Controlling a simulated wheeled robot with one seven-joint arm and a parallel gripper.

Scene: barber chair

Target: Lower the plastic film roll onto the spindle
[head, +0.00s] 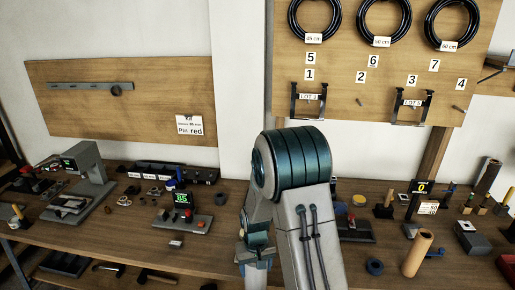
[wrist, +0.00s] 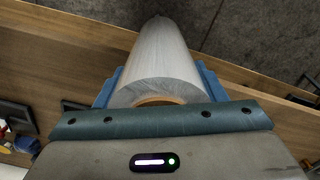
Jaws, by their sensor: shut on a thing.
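The plastic film roll (wrist: 160,60) is a whitish, translucent cylinder with a brown core showing at its near end. It fills the upper middle of the wrist view and points away from the camera. My gripper (wrist: 160,82) is shut on it, with a blue finger against each side. In the head view my arm covers the gripper and the film roll. I cannot pick out the spindle in either view.
A wooden workbench (head: 120,238) carries several devices. A tan roll (head: 418,253) and a dark blue ring (head: 375,267) are at right. A green-lit device (head: 183,215) is left of my arm. A pegboard (head: 345,85) with black coils stands behind. The wrist view shows dark floor (wrist: 250,30) beyond the wood edge.

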